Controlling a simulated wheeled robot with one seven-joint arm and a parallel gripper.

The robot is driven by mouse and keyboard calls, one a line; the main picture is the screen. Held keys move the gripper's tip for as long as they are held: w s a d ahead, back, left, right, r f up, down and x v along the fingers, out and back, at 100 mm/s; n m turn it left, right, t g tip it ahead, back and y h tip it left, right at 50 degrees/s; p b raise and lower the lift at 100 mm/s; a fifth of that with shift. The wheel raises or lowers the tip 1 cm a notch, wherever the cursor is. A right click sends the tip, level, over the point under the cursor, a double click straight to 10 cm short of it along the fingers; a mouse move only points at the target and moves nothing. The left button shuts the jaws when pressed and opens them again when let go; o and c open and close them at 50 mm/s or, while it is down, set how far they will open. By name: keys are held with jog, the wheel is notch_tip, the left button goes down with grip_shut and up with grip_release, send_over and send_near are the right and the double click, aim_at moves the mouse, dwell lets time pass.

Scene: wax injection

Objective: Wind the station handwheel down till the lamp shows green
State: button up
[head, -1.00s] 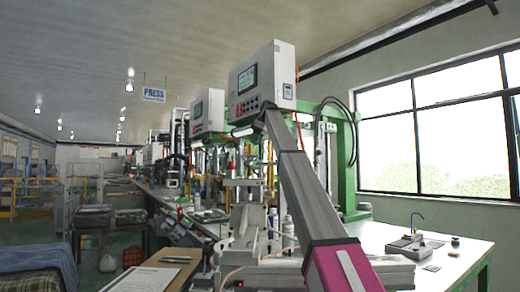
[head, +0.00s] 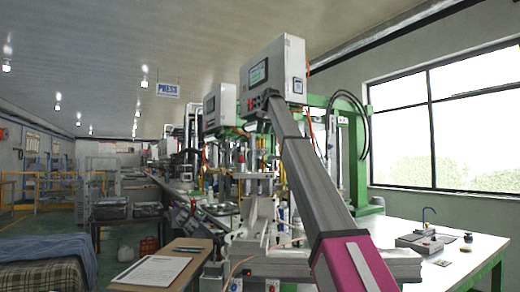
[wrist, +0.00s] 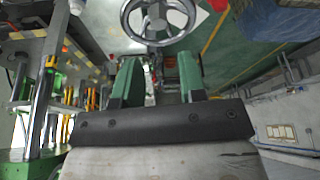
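The handwheel (wrist: 157,12) is a round metal wheel with spokes at the top middle of the wrist view, its upper edge cut off by the frame. My gripper (wrist: 158,76) shows below it in the wrist view, with two green fingers standing apart and no object clearly held between them. The fingers look apart from the wheel rim. In the head view, my arm covers part of the station, and I cannot make out the gripper or the wheel there. A control box (head: 272,77) with a screen and buttons tops the station. I cannot make out a lit green lamp.
A white bench (head: 470,258) with a small device (head: 420,243) stands at the right. A table with a clipboard (head: 152,271) is at the front left. A bed-like piece with a checked cover (head: 40,272) lies farther left. Green floor shows between them.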

jog(key=m, duration=0.2)
jog(key=s+m+t+h, duration=0.1)
jog(key=m, duration=0.1)
jog(key=shift+a, duration=0.3)
send_near(259, 159)
jog(key=w+f, duration=0.1)
jog(key=w+a+f, duration=0.1)
jog(key=w+f, duration=0.2)
jog(key=shift+w+a+f, duration=0.2)
jog(key=shift+w+a, duration=0.05)
jog(key=c, duration=0.7)
